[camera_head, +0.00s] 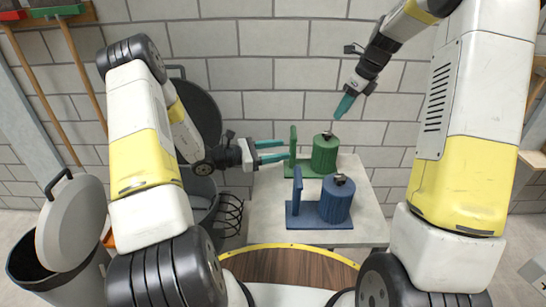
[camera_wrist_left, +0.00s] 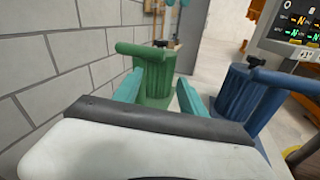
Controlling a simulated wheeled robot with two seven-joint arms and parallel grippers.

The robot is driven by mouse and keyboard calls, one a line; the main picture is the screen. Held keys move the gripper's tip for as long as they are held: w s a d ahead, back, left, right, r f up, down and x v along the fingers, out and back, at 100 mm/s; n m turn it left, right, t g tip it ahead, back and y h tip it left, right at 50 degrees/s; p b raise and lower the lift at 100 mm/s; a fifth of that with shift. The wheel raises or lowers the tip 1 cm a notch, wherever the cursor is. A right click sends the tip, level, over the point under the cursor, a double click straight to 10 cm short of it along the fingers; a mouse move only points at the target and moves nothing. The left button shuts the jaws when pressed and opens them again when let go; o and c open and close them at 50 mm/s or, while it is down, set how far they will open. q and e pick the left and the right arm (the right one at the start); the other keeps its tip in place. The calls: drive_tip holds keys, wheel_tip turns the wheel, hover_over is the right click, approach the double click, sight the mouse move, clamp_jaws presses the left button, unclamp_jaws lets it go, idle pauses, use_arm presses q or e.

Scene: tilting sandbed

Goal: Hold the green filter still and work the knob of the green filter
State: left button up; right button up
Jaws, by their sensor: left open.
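The green filter (camera_head: 325,155) stands on the table with a round ribbed body, a dark knob (camera_head: 327,135) on top and an upright green handle (camera_head: 293,146) on its left. My left gripper (camera_head: 287,151) is open just left of the handle, its teal fingers pointing right at it. In the left wrist view the green filter (camera_wrist_left: 155,88) shows beyond and between the open fingers, its handle bar (camera_wrist_left: 145,50) nearest, with nothing gripped. My right gripper (camera_head: 339,113) is above and slightly right of the knob, pointing down and apart from it; its fingers overlap from this side.
A blue filter (camera_head: 336,204) of the same shape stands nearer me on the grey table (camera_head: 270,235); it also shows at right in the left wrist view (camera_wrist_left: 235,95). Bins (camera_head: 75,225) stand left of the table. A brick wall (camera_head: 275,38) is behind.

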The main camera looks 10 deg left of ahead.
sight(293, 150)
use_arm(q)
drive_tip(key=f+n+t, duration=0.1)
drive_tip(key=w+a+f+n, duration=0.1)
drive_tip(key=w+f+n+t, duration=0.1)
drive_tip(key=f, duration=0.1)
drive_tip(key=shift+a+t+y, duration=0.3)
drive_tip(key=shift+a, duration=0.05)
drive_tip(key=shift+w+d+f, duration=0.1)
drive_tip(key=shift+w+f, duration=0.05)
drive_tip(key=x, duration=0.7)
drive_tip(key=shift+w+d, duration=0.1)
drive_tip(key=shift+d, duration=0.1)
drive_tip(key=shift+c, duration=0.2)
clamp_jaws()
idle(0.4)
